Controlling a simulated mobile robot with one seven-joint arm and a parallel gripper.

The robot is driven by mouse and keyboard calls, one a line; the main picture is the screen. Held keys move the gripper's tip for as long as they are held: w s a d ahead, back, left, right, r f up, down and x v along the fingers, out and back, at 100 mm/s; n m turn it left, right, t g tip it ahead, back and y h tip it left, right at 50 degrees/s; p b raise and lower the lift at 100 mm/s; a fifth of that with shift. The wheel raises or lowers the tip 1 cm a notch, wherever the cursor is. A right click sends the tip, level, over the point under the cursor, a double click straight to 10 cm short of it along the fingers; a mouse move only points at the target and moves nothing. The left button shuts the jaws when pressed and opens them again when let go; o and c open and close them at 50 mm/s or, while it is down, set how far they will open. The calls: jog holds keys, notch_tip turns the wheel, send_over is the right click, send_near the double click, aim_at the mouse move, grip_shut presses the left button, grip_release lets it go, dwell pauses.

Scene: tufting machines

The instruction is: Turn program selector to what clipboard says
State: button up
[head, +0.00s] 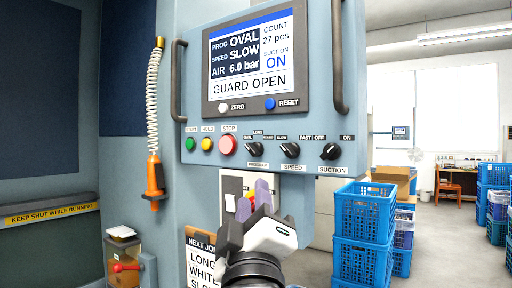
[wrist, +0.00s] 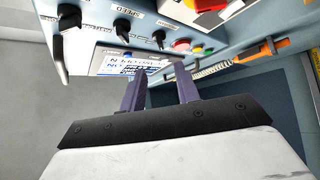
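The program selector (head: 255,149) is the leftmost black knob in the panel's lower row. The small labels around it seem to include OVAL and LONG; its pointer appears turned to the upper left. The screen (head: 250,62) reads PROG OVAL. The clipboard (head: 200,262) hangs low on the machine and reads NEXT JOB, LONG, WHITE; its lowest line is cut off. My gripper (head: 254,196) is below the selector, apart from it. In the wrist view its two purple fingers (wrist: 160,80) are apart and empty, and the selector (wrist: 159,38) shows beyond them.
The speed knob (head: 291,149) and suction knob (head: 330,151) sit right of the selector; the red stop button (head: 227,145) sits left. Dark handles (head: 341,60) flank the screen. An orange tool (head: 154,180) hangs from a coiled cord at left. Blue crates (head: 362,215) stand at right.

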aim_at(252, 153)
jog(key=p+x, duration=0.5)
jog(key=x, duration=0.7)
jog(key=shift+s+a+r, duration=0.1)
jog(key=shift+r, duration=0.05)
jog(key=shift+w+r, duration=0.2)
jog(key=shift+w, duration=0.35)
jog(key=c, duration=0.6)
